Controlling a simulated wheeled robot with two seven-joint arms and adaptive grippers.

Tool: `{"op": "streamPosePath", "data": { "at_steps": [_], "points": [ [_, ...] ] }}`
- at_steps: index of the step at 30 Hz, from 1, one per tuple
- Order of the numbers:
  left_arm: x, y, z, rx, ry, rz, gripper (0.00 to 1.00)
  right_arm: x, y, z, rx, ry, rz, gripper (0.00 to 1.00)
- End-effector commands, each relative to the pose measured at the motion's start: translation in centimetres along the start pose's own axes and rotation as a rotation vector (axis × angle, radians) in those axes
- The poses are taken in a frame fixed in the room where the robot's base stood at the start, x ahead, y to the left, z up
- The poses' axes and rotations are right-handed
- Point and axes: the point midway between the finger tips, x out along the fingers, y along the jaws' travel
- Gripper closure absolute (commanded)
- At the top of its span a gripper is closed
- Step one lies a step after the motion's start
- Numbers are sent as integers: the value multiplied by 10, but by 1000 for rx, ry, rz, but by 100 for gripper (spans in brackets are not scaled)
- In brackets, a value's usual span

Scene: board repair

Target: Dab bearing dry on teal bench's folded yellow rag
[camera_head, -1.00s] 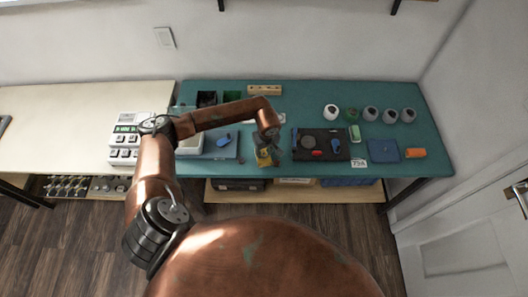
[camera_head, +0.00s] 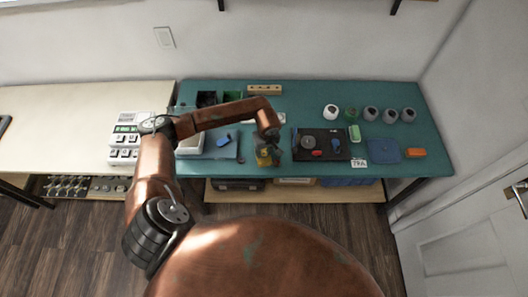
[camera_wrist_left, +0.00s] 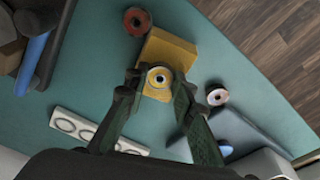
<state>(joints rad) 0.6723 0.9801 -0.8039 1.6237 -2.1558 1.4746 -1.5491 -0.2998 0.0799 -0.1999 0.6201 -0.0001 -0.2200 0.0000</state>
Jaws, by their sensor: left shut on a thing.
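The folded yellow rag (camera_head: 263,161) lies near the front edge of the teal bench (camera_head: 290,97). In the left wrist view the rag (camera_wrist_left: 168,48) is a flat yellow block shape under the fingertips. My left gripper (camera_head: 268,140) reaches down over it. In the wrist view the left gripper (camera_wrist_left: 157,82) is shut on a small ring-shaped bearing (camera_wrist_left: 159,77) with a pale face and dark centre. The bearing appears over the near end of the rag; I cannot tell whether they touch. My right gripper is not in view.
A reddish ring (camera_wrist_left: 137,20) lies beside the rag's far end, and another small ring (camera_wrist_left: 217,95) lies to its right. A pale strip with round holes (camera_wrist_left: 95,130) lies to the left. A dark mat (camera_head: 335,135) with parts lies right of the gripper. Several jars (camera_head: 371,114) stand farther right.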

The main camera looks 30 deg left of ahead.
Motion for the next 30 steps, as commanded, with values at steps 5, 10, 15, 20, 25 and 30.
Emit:
{"op": "streamPosePath", "data": {
  "at_steps": [5,10,15,20,25,30],
  "points": [
    [-3,-2,1,1,-3,-6,94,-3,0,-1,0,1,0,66],
    [-18,-1,-2,1,-1,-3,94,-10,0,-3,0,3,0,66],
    [-31,-1,-5,0,1,-2,94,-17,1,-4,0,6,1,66],
    [-44,-1,-7,-1,1,-1,94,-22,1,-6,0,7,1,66],
    [-56,-1,-9,0,1,-1,94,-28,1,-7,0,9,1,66],
    [-59,0,-9,0,0,-1,94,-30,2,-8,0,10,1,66]
  ]
}}
